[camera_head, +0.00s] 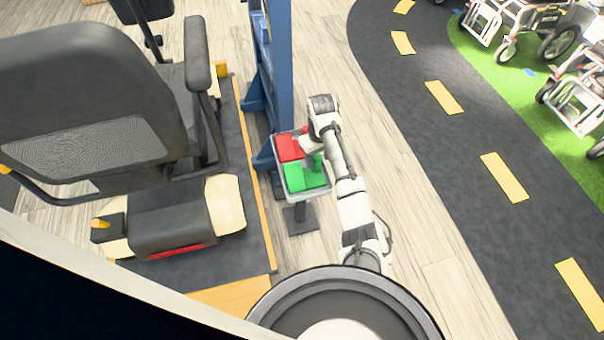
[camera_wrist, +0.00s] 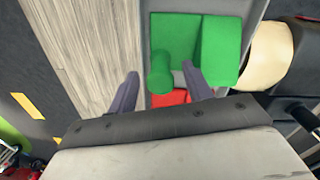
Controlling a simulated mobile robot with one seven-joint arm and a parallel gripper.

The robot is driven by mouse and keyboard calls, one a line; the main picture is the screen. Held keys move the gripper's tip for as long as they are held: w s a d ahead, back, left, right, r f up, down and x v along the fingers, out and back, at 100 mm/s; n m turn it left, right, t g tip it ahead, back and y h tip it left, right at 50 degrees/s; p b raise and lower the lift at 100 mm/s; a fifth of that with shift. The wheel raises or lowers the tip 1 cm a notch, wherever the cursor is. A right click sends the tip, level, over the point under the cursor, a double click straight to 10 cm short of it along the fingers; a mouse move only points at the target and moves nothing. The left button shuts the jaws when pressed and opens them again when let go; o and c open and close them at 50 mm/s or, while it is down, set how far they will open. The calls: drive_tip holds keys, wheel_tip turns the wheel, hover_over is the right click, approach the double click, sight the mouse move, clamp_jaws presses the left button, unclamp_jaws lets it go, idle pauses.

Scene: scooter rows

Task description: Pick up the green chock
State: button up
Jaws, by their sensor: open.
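A light grey tray (camera_head: 291,197) on a dark stand holds green and red pieces. The green chock (camera_head: 296,180) appears as a wedge-like block in the near part of the tray; it also shows in the wrist view (camera_wrist: 220,50), beyond the right finger. A green upright cylinder (camera_head: 318,161) stands beside it. In the wrist view the cylinder (camera_wrist: 160,74) shows between the fingers, close to another green surface (camera_wrist: 173,36); I cannot tell whether these are joined. My gripper (camera_wrist: 163,84) is open above the tray, with nothing visibly clamped.
A red piece (camera_head: 288,147) lies in the tray's far part. A blue upright frame (camera_head: 277,75) stands close to the tray's left. A mobility scooter (camera_head: 150,140) on a dark platform is further left. Pale wooden floor (camera_head: 400,200) is clear to the right.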

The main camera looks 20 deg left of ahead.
drive_tip(key=shift+f, duration=0.75)
clamp_jaws()
drive_tip(key=shift+r, duration=0.15)
